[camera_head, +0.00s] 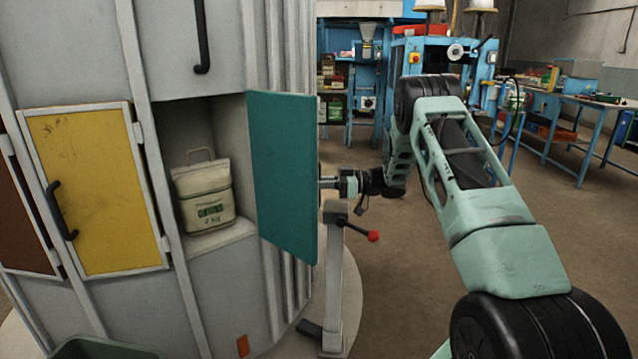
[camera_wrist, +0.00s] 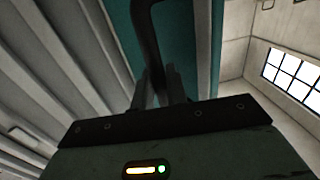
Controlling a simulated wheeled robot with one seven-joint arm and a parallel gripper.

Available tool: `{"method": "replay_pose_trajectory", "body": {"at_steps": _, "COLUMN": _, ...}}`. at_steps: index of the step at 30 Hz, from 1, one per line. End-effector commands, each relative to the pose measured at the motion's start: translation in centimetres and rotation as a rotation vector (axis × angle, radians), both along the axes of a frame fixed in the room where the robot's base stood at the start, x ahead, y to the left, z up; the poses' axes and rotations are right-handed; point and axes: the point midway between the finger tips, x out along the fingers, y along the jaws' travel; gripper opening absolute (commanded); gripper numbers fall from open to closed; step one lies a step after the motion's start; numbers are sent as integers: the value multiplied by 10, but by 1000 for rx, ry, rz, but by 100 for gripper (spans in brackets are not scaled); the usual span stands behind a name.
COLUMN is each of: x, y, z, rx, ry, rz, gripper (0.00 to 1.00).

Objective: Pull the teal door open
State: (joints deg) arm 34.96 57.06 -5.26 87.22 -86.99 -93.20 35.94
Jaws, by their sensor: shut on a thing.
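The teal door (camera_head: 282,175) stands wide open on the round grey cabinet, swung out to the right of its compartment. A cream sack with printed lettering (camera_head: 205,195) sits inside the open compartment. My gripper is behind the door's right edge in the head view, its fingertips partly hidden there. In the wrist view my gripper (camera_wrist: 164,88) is shut on the black door handle (camera_wrist: 148,40), with the teal door (camera_wrist: 203,60) behind it.
A closed yellow door (camera_head: 92,185) with a black handle is left of the compartment. A post with a red-knobbed lever (camera_head: 372,236) stands below my wrist. Blue workbenches (camera_head: 560,110) are at the back right. The floor at right is clear.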

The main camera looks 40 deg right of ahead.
Motion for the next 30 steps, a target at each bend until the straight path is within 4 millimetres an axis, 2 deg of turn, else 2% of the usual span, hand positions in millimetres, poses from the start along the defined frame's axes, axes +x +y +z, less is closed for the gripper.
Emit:
{"method": "replay_pose_trajectory", "body": {"at_steps": 11, "x": 2, "y": 1, "z": 2, "rx": 1, "ry": -5, "rz": 1, "gripper": 0}}
{"method": "replay_pose_trajectory", "body": {"at_steps": 12, "x": 2, "y": 1, "z": 2, "rx": 1, "ry": -5, "rz": 1, "gripper": 20}}
{"method": "replay_pose_trajectory", "body": {"at_steps": 13, "x": 2, "y": 1, "z": 2, "rx": 1, "ry": -5, "rz": 1, "gripper": 28}}
{"method": "replay_pose_trajectory", "body": {"at_steps": 14, "x": 2, "y": 1, "z": 2, "rx": 1, "ry": -5, "rz": 1, "gripper": 32}}
{"method": "replay_pose_trajectory", "body": {"at_steps": 23, "x": 0, "y": -1, "z": 1, "rx": 1, "ry": -2, "rz": 0, "gripper": 32}}
{"method": "replay_pose_trajectory", "body": {"at_steps": 26, "x": -5, "y": -7, "z": 0, "rx": 0, "ry": -3, "rz": -1, "gripper": 32}}
{"method": "replay_pose_trajectory", "body": {"at_steps": 30, "x": -20, "y": -26, "z": 0, "rx": 0, "ry": -2, "rz": -3, "gripper": 32}}
